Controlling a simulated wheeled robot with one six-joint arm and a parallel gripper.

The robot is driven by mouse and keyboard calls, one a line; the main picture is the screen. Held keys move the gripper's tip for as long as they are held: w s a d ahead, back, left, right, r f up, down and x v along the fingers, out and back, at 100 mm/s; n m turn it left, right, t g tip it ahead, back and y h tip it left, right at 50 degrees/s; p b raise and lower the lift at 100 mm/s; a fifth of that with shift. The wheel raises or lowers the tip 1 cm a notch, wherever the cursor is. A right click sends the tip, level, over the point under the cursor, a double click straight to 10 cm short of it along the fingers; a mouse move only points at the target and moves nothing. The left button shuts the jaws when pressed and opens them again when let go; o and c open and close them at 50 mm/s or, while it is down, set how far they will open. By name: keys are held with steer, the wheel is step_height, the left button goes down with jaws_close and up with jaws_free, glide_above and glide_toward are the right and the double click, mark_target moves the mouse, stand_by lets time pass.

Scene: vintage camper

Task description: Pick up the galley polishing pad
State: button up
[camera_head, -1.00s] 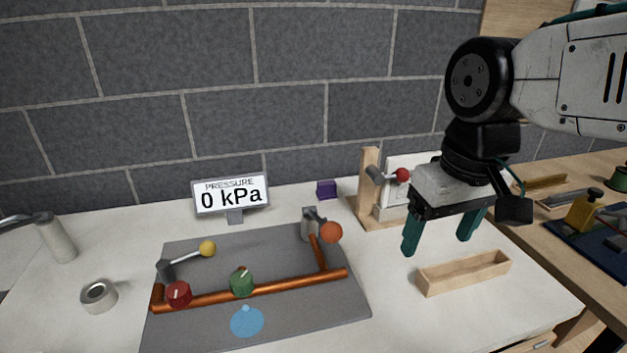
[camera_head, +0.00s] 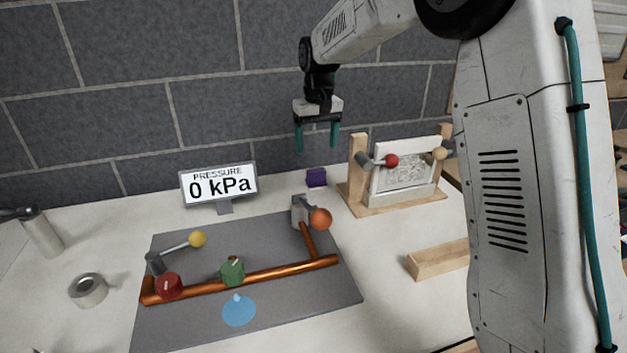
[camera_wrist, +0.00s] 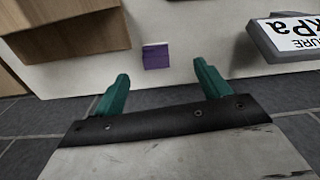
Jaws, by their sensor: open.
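The only pad-like thing is a small purple block (camera_head: 316,177), which I take for the galley polishing pad. It sits on the white counter near the wall, between the pressure display and the wooden-framed fixture. In the wrist view the purple block (camera_wrist: 156,56) shows ahead of the fingers, roughly between their lines, with a paler top strip. My gripper (camera_head: 317,150) is above the block in the head view, its green fingers apart and empty. The gripper also shows in the wrist view (camera_wrist: 160,88), with a gap between its fingertips and the block.
The pressure display (camera_head: 219,186) reads 0 kPa, left of the block. The wooden fixture (camera_head: 400,180) with red-knobbed lever stands close on the right. In front lies a grey panel (camera_head: 290,305) with copper pipe and valves. A wooden tray (camera_head: 438,260) and a grey ring (camera_head: 88,290) are on the counter.

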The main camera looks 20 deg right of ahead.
steer(key=m, duration=0.1)
glide_above(316, 169)
step_height(316, 169, down, 5)
steer(key=shift+w+r, duration=0.1)
step_height(316, 169, down, 8)
steer(key=shift+r, duration=0.1)
steer(key=c, duration=1.2)
steer(key=shift+o, duration=0.2)
